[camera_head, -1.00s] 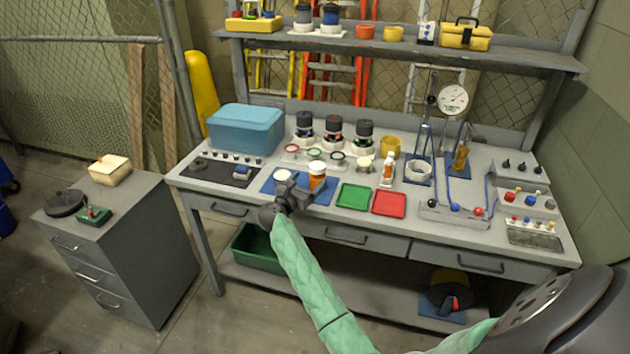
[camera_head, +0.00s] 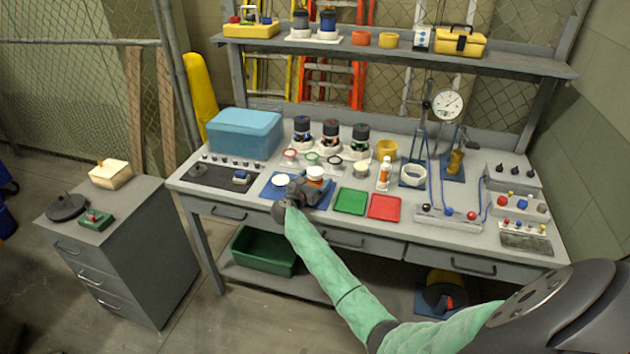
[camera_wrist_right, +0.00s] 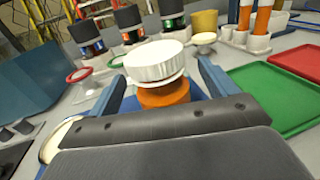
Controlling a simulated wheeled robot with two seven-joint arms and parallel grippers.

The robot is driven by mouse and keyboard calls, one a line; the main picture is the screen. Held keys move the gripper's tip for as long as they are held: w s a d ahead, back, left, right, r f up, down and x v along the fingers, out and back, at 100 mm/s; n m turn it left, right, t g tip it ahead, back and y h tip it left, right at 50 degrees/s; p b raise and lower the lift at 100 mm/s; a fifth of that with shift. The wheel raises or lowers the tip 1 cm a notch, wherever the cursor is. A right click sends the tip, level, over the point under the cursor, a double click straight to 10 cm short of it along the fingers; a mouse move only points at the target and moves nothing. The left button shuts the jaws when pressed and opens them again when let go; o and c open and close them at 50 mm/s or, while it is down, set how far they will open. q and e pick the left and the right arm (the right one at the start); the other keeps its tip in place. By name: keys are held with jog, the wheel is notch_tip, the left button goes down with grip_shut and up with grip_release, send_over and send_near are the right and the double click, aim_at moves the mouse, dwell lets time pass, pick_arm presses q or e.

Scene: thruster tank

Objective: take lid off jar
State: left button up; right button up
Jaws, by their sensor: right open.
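An orange jar (camera_wrist_right: 165,95) with a ribbed white lid (camera_wrist_right: 155,60) stands on the blue mat (camera_head: 271,189). A thin white ring shows just under the lid. In the head view the white lid (camera_head: 315,172) shows just behind my right gripper (camera_head: 311,187), which hides most of the jar. In the wrist view the right gripper (camera_wrist_right: 162,76) is open, with one blue-grey finger on each side of the jar. I cannot tell whether either finger touches it. My left gripper is not in view.
A white disc (camera_head: 281,180) lies on the mat left of the jar. A green tray (camera_head: 350,202) and a red tray (camera_head: 384,207) lie to the right. Several dark-capped jars (camera_head: 331,133) stand behind. A blue box (camera_head: 245,133) stands at the back left.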

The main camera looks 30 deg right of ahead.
aim_at(311, 176)
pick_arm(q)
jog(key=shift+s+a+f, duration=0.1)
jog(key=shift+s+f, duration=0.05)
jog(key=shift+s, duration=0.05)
pick_arm(e)
jog(key=shift+w+d, duration=0.1)
jog(key=shift+d, duration=0.15)
jog(key=c, duration=1.1)
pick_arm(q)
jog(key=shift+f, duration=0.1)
pick_arm(e)
jog(key=shift+c, duration=0.2)
jog(key=shift+r+b, duration=0.2)
jog(key=shift+b, duration=0.1)
notch_tip(311, 176, up, 3)
jog(key=shift+f+b, duration=0.1)
jog(key=shift+b, duration=0.85)
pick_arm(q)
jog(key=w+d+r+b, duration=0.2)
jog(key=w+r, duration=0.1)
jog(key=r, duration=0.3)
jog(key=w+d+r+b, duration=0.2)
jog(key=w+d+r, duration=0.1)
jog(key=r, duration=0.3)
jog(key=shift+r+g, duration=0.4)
pick_arm(e)
jog(key=s+d+r, duration=0.7)
jog(key=s, duration=0.2)
jog(key=shift+d+r, duration=0.25)
jog(key=shift+r, duration=0.15)
